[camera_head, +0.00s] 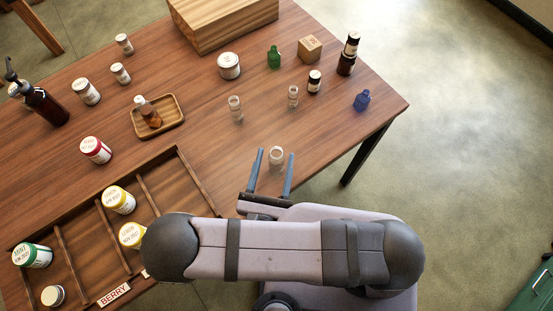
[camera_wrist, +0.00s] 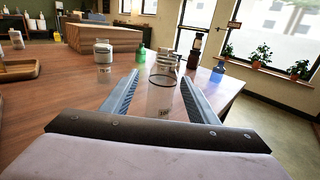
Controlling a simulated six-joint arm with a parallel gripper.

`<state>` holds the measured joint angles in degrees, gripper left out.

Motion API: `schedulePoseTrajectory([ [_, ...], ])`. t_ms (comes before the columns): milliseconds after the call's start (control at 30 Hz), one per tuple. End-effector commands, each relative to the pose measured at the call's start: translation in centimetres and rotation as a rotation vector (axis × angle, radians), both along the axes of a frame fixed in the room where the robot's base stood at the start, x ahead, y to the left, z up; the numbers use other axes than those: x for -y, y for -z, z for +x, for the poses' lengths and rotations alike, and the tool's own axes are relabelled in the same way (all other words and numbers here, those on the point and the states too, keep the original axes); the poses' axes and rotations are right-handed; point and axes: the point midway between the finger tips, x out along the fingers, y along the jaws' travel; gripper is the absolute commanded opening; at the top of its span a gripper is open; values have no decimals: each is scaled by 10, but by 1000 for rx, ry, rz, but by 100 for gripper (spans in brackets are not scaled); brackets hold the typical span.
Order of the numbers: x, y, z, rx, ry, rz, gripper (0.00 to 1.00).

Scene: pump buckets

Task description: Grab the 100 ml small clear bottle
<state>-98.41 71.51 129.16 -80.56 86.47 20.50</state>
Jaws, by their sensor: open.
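A small clear bottle (camera_head: 276,156) stands upright near the front edge of the table. In the wrist view this clear bottle (camera_wrist: 160,98) carries small dark print, too blurred to read for certain. My gripper (camera_head: 276,151) is open, with one finger on each side of the bottle near the fingertips. In the wrist view my gripper (camera_wrist: 160,74) shows gaps between the fingers and the glass. Two other clear bottles stand farther back, one at the left (camera_head: 235,109) and one at the right (camera_head: 293,97).
A wooden tray (camera_head: 172,122) holds an amber bottle. A divided wooden rack (camera_head: 68,245) with jars lies at left. The table's right edge is close.

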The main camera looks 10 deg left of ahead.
Motion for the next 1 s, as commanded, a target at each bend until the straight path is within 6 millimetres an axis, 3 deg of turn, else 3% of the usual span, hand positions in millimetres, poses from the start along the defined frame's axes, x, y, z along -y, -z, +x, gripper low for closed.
schedulePoseTrajectory([
  [500, 6, 0, 45, 0, 3, 0, 54],
  [867, 5, 1, 50, 0, 1, 0, 54],
  [1000, 5, 1, 49, 0, 1, 0, 23],
])
